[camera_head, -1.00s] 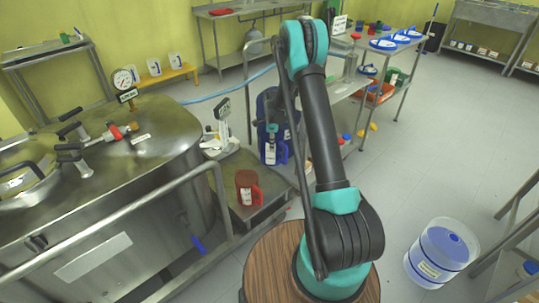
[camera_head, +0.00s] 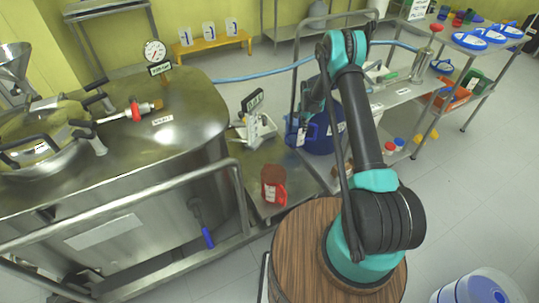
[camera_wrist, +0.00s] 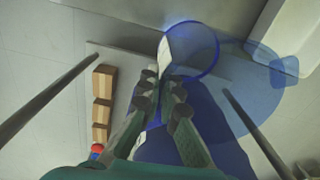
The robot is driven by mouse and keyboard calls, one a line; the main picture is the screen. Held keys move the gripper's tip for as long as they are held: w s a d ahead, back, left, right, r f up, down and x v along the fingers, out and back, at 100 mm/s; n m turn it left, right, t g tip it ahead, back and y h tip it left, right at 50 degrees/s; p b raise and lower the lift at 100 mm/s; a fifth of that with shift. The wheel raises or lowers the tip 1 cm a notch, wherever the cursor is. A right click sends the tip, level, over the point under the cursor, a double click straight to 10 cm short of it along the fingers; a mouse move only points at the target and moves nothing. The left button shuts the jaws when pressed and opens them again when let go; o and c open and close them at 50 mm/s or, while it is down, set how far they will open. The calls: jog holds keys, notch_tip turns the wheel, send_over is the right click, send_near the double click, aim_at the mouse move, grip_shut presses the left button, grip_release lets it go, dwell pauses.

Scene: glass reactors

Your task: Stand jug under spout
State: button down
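A blue jug (camera_head: 299,137) with a white label hangs at my gripper beside the blue drum. In the wrist view its round rim (camera_wrist: 216,64) lies just beyond my fingers. My gripper (camera_wrist: 163,82) looks shut on the jug's handle side; the exact contact is hidden. A red jug (camera_head: 273,186) stands on the low steel platform, apart from my gripper. The steel vessel (camera_head: 190,120) is at left, with a blue-handled valve (camera_head: 207,236) low on its side. The spout's mouth there is hard to make out.
A steel rail (camera_head: 130,205) runs in front of the vessel. The low platform (camera_head: 262,210) also bears a white scale-like device (camera_head: 258,128). The blue drum (camera_head: 326,135) stands behind my gripper. Wooden blocks (camera_wrist: 102,103) show in the wrist view.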

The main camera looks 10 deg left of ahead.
jog(key=s+a, duration=1.1)
jog(key=a, duration=0.5)
notch_tip(320, 180, down, 7)
jog(key=shift+w+f, duration=0.1)
jog(key=c, duration=1.7)
grip_release()
notch_tip(320, 180, up, 12)
jog(key=shift+d+r, duration=0.1)
jog(key=shift+r, duration=0.1)
